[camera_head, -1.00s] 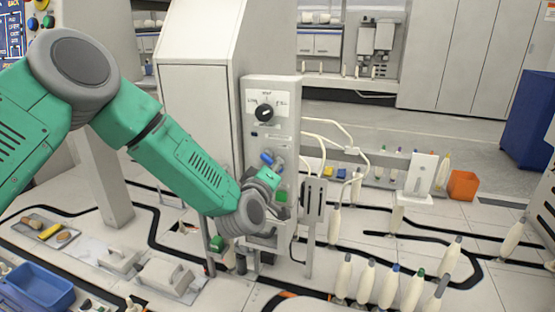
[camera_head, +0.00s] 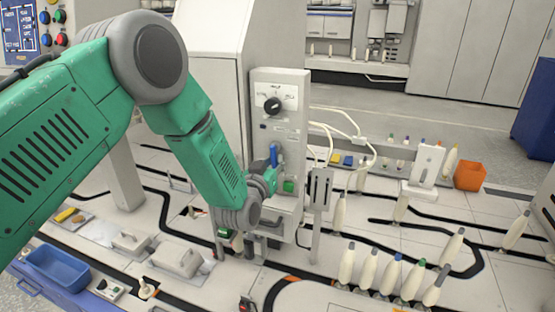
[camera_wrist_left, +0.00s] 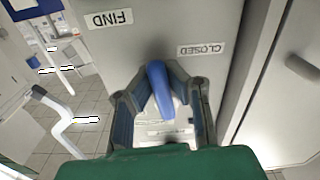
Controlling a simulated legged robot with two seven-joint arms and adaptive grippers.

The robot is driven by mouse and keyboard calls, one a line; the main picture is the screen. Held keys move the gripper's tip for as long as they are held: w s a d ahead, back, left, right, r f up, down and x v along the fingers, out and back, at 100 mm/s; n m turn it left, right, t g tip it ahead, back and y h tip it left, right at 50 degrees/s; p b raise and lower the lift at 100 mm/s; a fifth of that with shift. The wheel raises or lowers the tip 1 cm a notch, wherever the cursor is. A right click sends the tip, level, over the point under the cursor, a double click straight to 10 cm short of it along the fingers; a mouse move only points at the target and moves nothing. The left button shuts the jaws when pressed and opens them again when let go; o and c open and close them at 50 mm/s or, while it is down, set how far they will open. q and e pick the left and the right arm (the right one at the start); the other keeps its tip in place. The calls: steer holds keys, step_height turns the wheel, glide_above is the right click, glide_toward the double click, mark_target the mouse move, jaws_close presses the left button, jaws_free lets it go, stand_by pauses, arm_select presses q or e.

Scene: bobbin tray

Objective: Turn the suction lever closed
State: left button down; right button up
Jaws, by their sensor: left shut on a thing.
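The suction lever (camera_head: 273,154) is a blue handle on the front of the grey machine panel (camera_head: 292,130). In the head view it stands about upright. In the left wrist view the blue lever (camera_wrist_left: 160,90) lies between the two dark fingers of my left gripper (camera_wrist_left: 163,98), slightly tilted. My left gripper (camera_head: 269,177) is shut on it. The lever's pivot is partly hidden by the gripper. My right gripper is not in view.
A black rotary knob (camera_head: 272,105) sits above the lever, and a green button (camera_head: 288,186) below it. Several bobbins (camera_head: 366,274) stand at the front right. A blue bin (camera_head: 57,268) is at the lower left, an orange bin (camera_head: 469,176) at the right.

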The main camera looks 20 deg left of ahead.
arm_select(q)
steer(key=shift+s+a+f+m, duration=0.1)
steer(key=shift+s+f+m, duration=0.1)
steer(key=shift+f+m, duration=0.35)
steer(key=c, duration=1.5)
jaws_free()
steer(key=shift+c, duration=0.2)
steer(key=shift+w+a+r, duration=0.1)
steer(key=shift+r, duration=0.1)
steer(key=shift+r, duration=0.1)
steer(key=s, duration=1.2)
steer(key=shift+a, duration=0.2)
